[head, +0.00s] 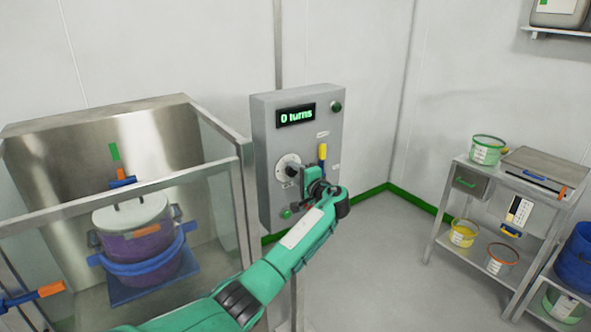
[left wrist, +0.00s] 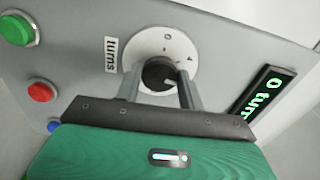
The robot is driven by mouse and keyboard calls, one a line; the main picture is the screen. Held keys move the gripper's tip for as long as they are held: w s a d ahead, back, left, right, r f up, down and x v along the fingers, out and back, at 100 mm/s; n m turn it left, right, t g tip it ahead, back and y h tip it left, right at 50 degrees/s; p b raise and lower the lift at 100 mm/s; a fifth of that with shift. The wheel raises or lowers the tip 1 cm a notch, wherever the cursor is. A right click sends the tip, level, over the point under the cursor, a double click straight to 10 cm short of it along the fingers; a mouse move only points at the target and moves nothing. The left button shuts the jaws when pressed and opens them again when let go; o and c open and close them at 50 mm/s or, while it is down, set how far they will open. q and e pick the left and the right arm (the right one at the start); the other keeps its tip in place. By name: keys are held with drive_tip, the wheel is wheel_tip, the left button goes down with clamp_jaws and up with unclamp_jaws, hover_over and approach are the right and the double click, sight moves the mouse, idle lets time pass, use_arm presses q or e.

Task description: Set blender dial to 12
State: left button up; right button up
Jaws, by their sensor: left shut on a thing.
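The blender dial is a black knob on a round white plate (head: 288,162), on the grey control panel (head: 262,150). In the left wrist view, the knob (left wrist: 160,74) sits between the two grey fingers of my left gripper (left wrist: 158,84). The left gripper is shut on the knob, one finger on each side. In the head view, the gripper's wrist hides the panel's lower right part. The lit display (head: 296,115) above reads "0 turns". It is partly cut off in the left wrist view (left wrist: 265,94). My right gripper is out of view.
Green (left wrist: 16,29), red (left wrist: 41,91) and blue (left wrist: 54,126) buttons are near the dial. A clear-walled guard holds a lidded vessel (head: 138,245) at left. A steel table (head: 461,205) stands right, with clear floor between.

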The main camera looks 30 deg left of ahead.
use_arm(q)
drive_tip(key=m+p, duration=0.2)
drive_tip(key=m, duration=0.1)
drive_tip(key=shift+r+m+p, duration=0.15)
drive_tip(key=shift+m+p, duration=0.15)
drive_tip(key=shift+m, duration=0.1)
drive_tip(key=m+p, duration=0.4)
drive_tip(key=m, duration=0.1)
drive_tip(key=m+p, duration=0.4)
drive_tip(key=shift+m, duration=0.4)
drive_tip(key=shift+m+p, duration=1.1)
drive_tip(key=shift+m, duration=0.4)
drive_tip(key=shift+f, duration=0.2)
drive_tip(key=o, duration=1)
drive_tip(key=shift+c, duration=0.2)
drive_tip(key=shift+d, duration=0.1)
